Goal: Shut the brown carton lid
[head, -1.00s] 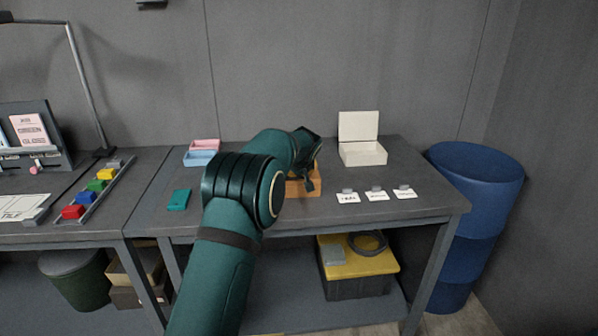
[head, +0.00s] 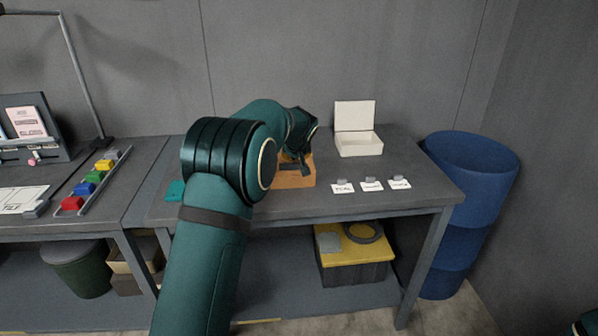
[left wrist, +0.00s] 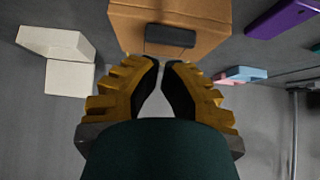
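The brown carton (head: 297,181) sits on the middle table, partly hidden behind my left arm. In the left wrist view the carton (left wrist: 208,22) fills the top centre, with a dark flat piece against it. How far its lid stands open is hard to tell. My left gripper (head: 303,168) is at the carton, its fingers pointing down there. In the left wrist view the fingertips (left wrist: 161,62) are drawn together just short of the dark piece, with nothing seen between them; contact is unclear.
A white box (head: 361,146) with its lid up stands right of the carton. Several small white cards (head: 371,185) lie in front of it. A teal item (head: 175,190) lies left of my arm. A blue barrel (head: 468,200) stands past the table's right end.

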